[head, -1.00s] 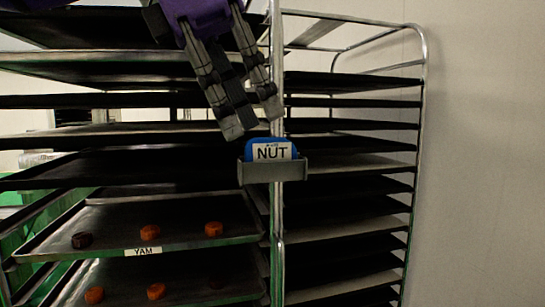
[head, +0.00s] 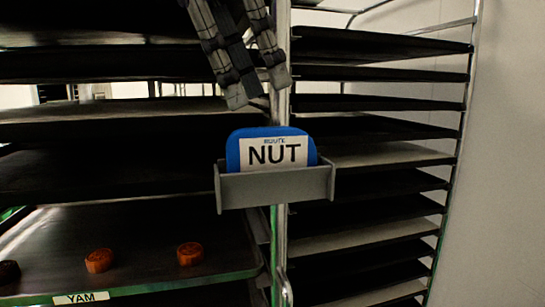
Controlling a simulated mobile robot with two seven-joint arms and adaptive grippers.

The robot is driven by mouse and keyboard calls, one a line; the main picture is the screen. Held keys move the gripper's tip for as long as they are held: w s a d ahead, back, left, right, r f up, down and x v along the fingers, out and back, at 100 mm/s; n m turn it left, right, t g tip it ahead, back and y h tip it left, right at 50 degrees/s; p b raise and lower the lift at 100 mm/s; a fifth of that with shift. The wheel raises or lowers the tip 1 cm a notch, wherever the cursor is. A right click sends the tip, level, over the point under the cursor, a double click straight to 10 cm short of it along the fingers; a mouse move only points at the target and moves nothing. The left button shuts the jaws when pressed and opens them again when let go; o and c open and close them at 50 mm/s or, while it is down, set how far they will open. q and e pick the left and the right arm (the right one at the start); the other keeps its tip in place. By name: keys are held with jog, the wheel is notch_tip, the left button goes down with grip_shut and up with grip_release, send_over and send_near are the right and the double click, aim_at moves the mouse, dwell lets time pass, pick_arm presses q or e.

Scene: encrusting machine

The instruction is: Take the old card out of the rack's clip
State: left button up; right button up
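A blue card (head: 234,150) with a white "NUT" label stands upright in a grey clip (head: 275,188) on the rack's front post, in the middle of the head view. The lower part of the card is hidden behind the clip's front wall. My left gripper (head: 259,90) comes in from the top, above the card, with its fingers pointing down. Its two fingertips are apart with nothing between them, and they do not touch the card. My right gripper is not in view.
The rack's metal post (head: 282,238) runs behind the clip. Dark trays fill the rack on both sides. A pale wall (head: 515,150) stands at the right.

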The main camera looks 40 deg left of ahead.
aim_at(270, 127)
pick_arm(q)
jog(key=x, duration=0.7)
jog(key=shift+d+f+p, duration=0.1)
jog(key=shift+f+p, duration=0.05)
jog(key=shift+p, duration=0.2)
jog(key=shift+s, duration=0.1)
jog(key=shift+c, duration=0.2)
grip_shut()
